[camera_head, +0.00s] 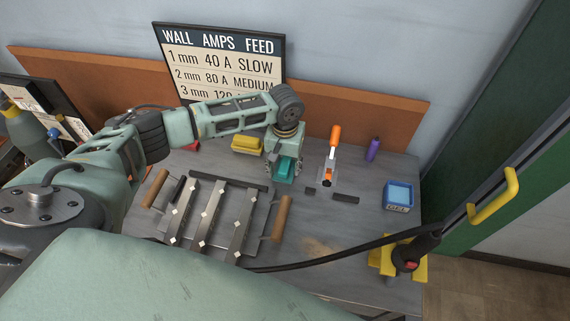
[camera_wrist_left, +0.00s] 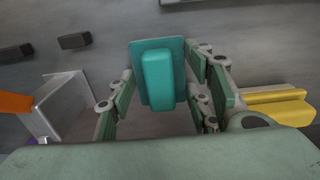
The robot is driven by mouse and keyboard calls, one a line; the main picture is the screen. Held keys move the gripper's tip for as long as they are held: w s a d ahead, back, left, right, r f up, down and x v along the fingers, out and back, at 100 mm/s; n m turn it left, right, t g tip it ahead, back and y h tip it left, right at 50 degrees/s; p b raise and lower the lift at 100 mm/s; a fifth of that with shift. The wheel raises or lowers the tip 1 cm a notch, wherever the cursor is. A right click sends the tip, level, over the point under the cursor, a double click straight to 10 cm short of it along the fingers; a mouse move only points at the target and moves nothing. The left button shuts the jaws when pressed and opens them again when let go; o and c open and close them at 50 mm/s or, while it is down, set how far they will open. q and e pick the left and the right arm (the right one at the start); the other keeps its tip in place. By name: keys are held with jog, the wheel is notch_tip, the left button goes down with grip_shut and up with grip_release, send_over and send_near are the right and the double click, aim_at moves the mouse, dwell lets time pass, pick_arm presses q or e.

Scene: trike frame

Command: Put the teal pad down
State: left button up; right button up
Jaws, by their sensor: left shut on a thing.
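The teal pad (camera_head: 285,168) is between the fingers of my left gripper (camera_head: 283,172), over the back middle of the grey bench (camera_head: 330,232). In the left wrist view the teal pad (camera_wrist_left: 158,76) has a flat plate and a raised block along its middle. The fingers of my left gripper (camera_wrist_left: 160,95) are shut on it from both sides. I cannot tell whether the pad touches the bench. My right gripper is not in view.
A yellow block (camera_head: 247,145) is left of the pad. An orange-handled clamp (camera_head: 333,150), a purple bottle (camera_head: 373,149) and a blue box (camera_head: 398,196) stand to the right. A metal fixture with wooden handles (camera_head: 210,215) is in front, left. A black cable crosses the bench.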

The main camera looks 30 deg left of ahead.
aim_at(285, 164)
pick_arm(q)
jog(key=shift+f, duration=0.15)
jog(key=o, duration=1.3)
jog(key=shift+c, duration=0.2)
jog(key=shift+r, duration=0.5)
notch_tip(285, 164, up, 11)
jog(key=b, duration=0.1)
jog(key=shift+r, duration=0.2)
